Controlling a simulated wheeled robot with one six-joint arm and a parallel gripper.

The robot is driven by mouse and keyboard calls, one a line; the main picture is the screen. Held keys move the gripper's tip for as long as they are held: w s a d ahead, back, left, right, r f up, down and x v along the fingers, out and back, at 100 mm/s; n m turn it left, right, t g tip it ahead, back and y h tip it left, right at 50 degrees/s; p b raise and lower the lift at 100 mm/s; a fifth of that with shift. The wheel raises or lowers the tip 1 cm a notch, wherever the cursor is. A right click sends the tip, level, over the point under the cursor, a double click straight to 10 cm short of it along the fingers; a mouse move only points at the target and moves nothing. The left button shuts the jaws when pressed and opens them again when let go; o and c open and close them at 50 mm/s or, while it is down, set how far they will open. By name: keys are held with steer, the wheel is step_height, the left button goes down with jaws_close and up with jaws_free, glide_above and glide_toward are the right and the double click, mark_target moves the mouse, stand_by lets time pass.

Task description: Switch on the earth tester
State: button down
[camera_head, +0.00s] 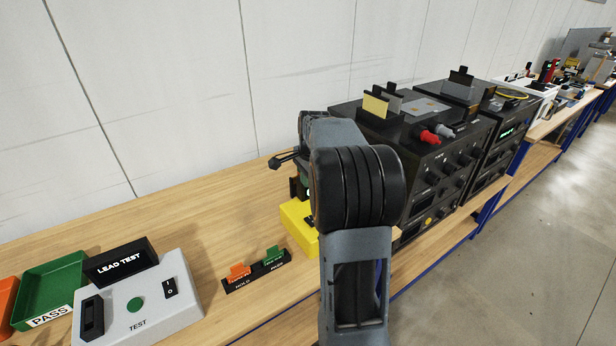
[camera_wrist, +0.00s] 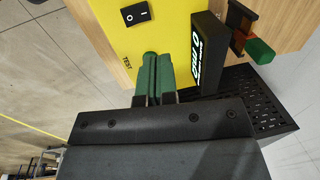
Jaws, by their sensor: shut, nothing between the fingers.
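The earth tester is likely the yellow box (camera_wrist: 168,30), which fills the upper middle of the wrist view. Its black rocker switch (camera_wrist: 135,13) sits near the top edge, with I and O marks; I cannot tell which side is pressed. A "TEST" label is below it. The black display (camera_wrist: 205,52) on the box shows lit characters. My gripper (camera_wrist: 150,62) is shut and empty, its green-faced fingers over the tester beside the TEST label. A green round edge shows at the fingertips; I cannot tell if they touch. In the head view my arm hides most of the yellow box (camera_head: 298,217).
A grey lead tester (camera_head: 150,305) and green PASS tray (camera_head: 52,285) stand at left on the bench. Orange and green tags (camera_head: 256,272) sit in a holder left of my arm. Black instruments (camera_head: 430,150) stand at right. The bench behind the tags is clear.

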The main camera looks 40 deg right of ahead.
steer(key=shift+w+r, duration=0.1)
steer(key=shift+r, duration=0.65)
steer(key=s+a+n+t, duration=0.1)
steer(key=s+a+n, duration=0.7)
steer(key=a, duration=0.3)
steer(key=s+a+n+t, duration=0.2)
steer(key=s+a+n, duration=0.7)
steer(key=a+n, duration=0.1)
steer(key=shift+s+a+r+n, duration=0.2)
steer(key=shift+a+n, duration=0.1)
steer(key=shift+a, duration=0.4)
